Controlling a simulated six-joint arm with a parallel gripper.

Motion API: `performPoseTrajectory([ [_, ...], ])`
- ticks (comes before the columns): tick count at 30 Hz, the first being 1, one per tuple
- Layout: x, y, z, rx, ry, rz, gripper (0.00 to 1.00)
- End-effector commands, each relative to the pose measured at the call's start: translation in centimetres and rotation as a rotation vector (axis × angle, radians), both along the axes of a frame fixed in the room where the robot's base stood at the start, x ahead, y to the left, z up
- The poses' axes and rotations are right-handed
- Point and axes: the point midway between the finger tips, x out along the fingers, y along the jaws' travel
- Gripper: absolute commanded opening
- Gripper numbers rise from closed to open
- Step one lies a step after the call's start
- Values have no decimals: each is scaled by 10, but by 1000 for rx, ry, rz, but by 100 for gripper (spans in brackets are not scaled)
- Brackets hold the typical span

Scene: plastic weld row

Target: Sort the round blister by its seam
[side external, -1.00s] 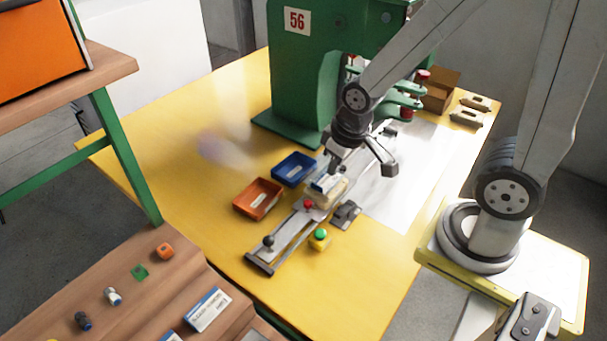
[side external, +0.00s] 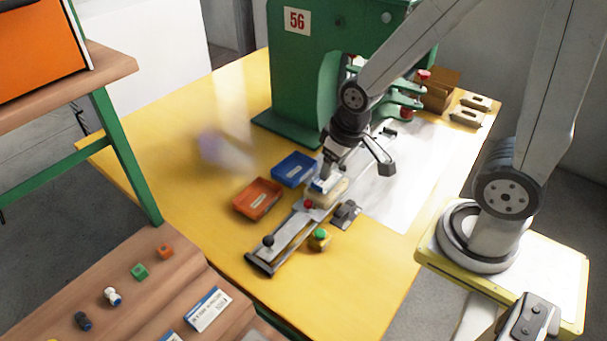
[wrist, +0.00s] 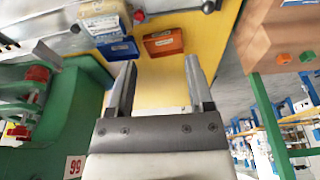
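A pale tan nest (side external: 330,193) sits on the slide rail, with a small white and blue piece (side external: 323,184) on it. I cannot make out a round blister or its seam. In the wrist view the tan nest (wrist: 104,26) lies at the top edge with a pale piece on it. My gripper (side external: 356,171) is above and beside the nest, one finger close to the white and blue piece. In the wrist view my gripper (wrist: 160,62) has its fingers wide apart with nothing between them. The blue tray (side external: 294,169) and orange tray (side external: 258,199) stand left of the rail.
A green press (side external: 295,80) stands behind the trays. A red knob (side external: 308,203) and a green button (side external: 320,235) are by the slide rail (side external: 285,238). A white sheet (side external: 410,175) covers the table's right side. The yellow table (side external: 180,150) is mostly clear at left.

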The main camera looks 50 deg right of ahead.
Motion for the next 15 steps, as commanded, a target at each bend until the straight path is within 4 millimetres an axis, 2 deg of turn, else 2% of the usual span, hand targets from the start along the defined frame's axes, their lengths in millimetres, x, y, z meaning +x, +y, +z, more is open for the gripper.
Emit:
performPoseTrajectory([
  [1, 3, -2, -2, 5, 6, -28, 86],
  [2, 5, -4, -3, 8, 10, -46, 95],
  [3, 9, -6, -4, 14, 14, -79, 100],
  [8, 28, -21, -14, 44, 41, -266, 100],
  [15, 61, -55, -40, 96, 92, -645, 100],
])
